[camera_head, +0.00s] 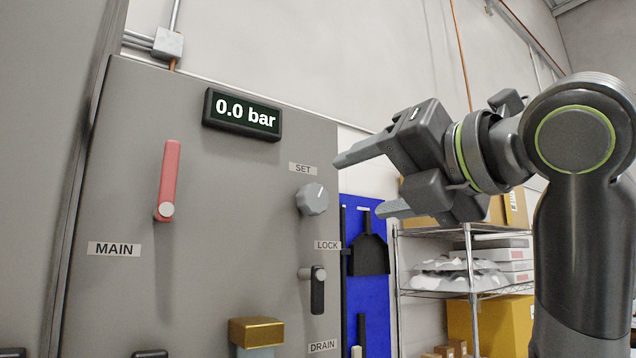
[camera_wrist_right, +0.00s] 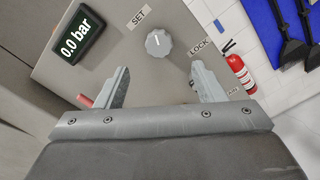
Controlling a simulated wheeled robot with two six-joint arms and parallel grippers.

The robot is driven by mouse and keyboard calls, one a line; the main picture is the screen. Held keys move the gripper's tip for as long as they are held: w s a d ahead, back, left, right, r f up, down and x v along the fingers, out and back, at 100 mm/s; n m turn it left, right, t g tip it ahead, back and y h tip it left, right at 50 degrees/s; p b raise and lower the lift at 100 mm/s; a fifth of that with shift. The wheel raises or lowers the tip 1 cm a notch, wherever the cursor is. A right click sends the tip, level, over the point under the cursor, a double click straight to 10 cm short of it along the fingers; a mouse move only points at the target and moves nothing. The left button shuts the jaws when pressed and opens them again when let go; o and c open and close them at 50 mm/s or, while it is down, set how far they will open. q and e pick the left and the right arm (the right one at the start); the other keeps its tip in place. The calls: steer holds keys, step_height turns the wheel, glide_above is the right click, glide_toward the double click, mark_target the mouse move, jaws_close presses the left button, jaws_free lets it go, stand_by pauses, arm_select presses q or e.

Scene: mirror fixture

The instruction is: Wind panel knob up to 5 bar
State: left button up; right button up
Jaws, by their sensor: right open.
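The grey panel knob (camera_head: 312,199) sits below the SET label (camera_head: 303,168) on the upright grey panel (camera_head: 120,290). The display (camera_head: 242,114) above and left of it reads 0.0 bar. My right gripper (camera_head: 358,184) is open and empty, to the right of the knob in the head view, its fingers pointing toward the panel. In the right wrist view the knob (camera_wrist_right: 158,43) shows beyond the two spread fingertips (camera_wrist_right: 163,80), roughly centred between them and not touched. My left gripper is not in view.
A red MAIN lever (camera_head: 169,180) stands upright left of the knob. A black LOCK handle (camera_head: 318,290) hangs below the knob. A brass-coloured block (camera_head: 257,332) juts out low on the panel. A wire shelf (camera_head: 440,290) with boxes stands behind, right of the panel.

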mark_target(318, 199)
steer(key=p+x, duration=0.4)
steer(key=x, duration=0.6)
steer(key=shift+s+r+p, duration=0.1)
steer(key=shift+r+p, duration=0.05)
steer(key=shift+p, duration=0.2)
steer(key=shift+w+a, duration=0.45)
steer(key=shift+w, duration=0.05)
steer(key=shift+c, duration=0.3)
steer(key=shift+f, duration=0.2)
steer(key=c, duration=0.9)
